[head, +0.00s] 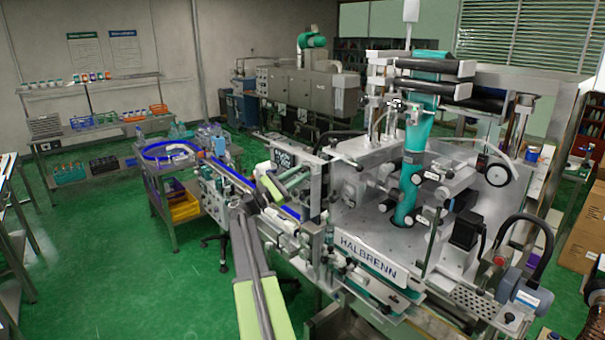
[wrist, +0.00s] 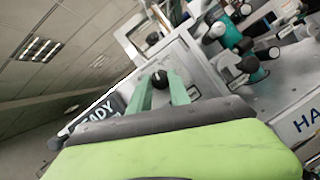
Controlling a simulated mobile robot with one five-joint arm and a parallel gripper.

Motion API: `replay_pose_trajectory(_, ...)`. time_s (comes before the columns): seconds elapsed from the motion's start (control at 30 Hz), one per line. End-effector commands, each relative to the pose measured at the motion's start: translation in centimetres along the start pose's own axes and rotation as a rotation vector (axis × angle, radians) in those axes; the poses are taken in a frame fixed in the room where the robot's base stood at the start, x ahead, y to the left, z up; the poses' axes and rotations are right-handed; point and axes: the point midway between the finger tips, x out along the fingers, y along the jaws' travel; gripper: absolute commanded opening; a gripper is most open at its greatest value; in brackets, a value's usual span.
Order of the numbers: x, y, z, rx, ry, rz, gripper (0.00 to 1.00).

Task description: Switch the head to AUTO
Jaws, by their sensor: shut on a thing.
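In the wrist view, a black round selector knob (wrist: 158,78) stands on a light grey control panel (wrist: 190,62). My gripper (wrist: 160,82) has its two green fingers on either side of the knob and is shut on it. The knob's pointer and position marks are too small or hidden to read. A dark display (wrist: 98,114) on the panel shows part of the word READY. The knob cannot be made out there.
The labelling machine (head: 368,258), marked HALBRENN, fills the right side, with rollers and a teal sleeve film (head: 418,135). A conveyor with blue edges (head: 232,176) runs to a round table (head: 168,150) at left. Open green floor (head: 90,250) lies at left.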

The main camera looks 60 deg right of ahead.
Motion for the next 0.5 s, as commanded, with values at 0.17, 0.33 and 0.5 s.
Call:
replay_pose_trajectory(0.17,-0.02,0.11,0.11,0.143,0.002,-0.067,0.00)
replay_pose_trajectory(0.33,0.01,0.16,0.18,0.275,0.001,-0.123,0.00)
replay_pose_trajectory(0.5,0.04,0.16,0.21,0.387,-0.001,-0.170,0.00)
